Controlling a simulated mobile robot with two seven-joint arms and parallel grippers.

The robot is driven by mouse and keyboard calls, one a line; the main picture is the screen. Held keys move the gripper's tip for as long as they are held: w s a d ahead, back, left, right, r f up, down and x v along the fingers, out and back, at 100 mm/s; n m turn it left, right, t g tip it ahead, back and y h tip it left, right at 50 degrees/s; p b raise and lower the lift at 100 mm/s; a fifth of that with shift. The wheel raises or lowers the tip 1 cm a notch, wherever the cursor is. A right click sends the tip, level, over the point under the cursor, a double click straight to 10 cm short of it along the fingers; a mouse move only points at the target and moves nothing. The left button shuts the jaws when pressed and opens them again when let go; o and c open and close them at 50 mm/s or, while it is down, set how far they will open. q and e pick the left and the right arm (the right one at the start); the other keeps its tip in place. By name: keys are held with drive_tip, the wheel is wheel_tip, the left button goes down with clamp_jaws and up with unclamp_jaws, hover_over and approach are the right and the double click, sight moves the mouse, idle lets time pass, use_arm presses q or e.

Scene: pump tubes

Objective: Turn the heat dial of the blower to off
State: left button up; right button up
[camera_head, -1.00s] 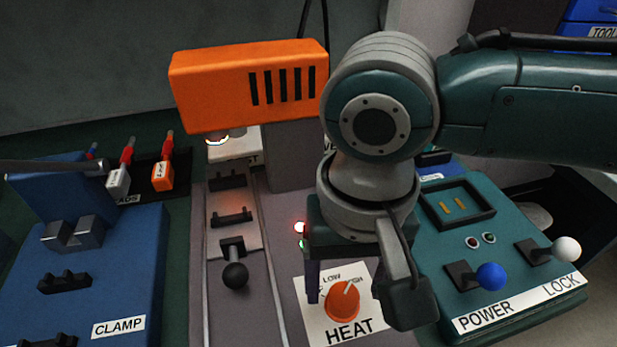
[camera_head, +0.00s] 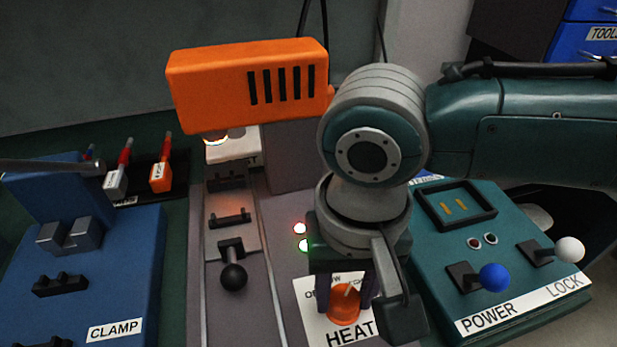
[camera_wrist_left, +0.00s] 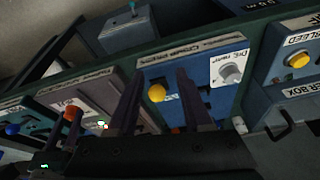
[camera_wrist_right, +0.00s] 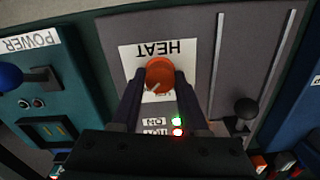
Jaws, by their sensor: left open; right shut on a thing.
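The orange heat dial (camera_head: 345,305) sits on a white label marked HEAT (camera_head: 318,325) at the front of the grey blower station. It also shows in the right wrist view (camera_wrist_right: 160,74). A pale pointer line marks its top; which setting it points at is hard to tell. My right gripper (camera_head: 347,292) is shut on the dial, one finger at each side. The orange blower housing (camera_head: 248,88) stands above the station at the back. My left gripper (camera_wrist_left: 156,85) is open and empty in the left wrist view, apart from the blue panel behind it; it is outside the head view.
A black-knobbed lever (camera_head: 233,277) stands left of the dial, near red and green lights (camera_head: 301,228). The teal power box (camera_head: 440,240) with blue and white knobs is to the right. The blue clamp station (camera_head: 120,290) is to the left.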

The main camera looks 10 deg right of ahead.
clamp_jaws()
drive_tip(key=shift+r+n+p, duration=0.2)
drive_tip(key=shift+n+p, duration=1)
drive_tip(key=shift+p, duration=0.1)
drive_tip(key=shift+n+p, duration=0.55)
drive_tip(key=shift+n, duration=0.25)
drive_tip(key=n+p, duration=0.1)
drive_tip(key=n, duration=0.1)
drive_tip(key=shift+f+n, duration=0.1)
drive_tip(key=shift+n, duration=0.3)
drive_tip(key=n+p, duration=0.1)
drive_tip(key=n, duration=1)
drive_tip(key=shift+f+p, duration=0.1)
drive_tip(key=shift+p, duration=0.2)
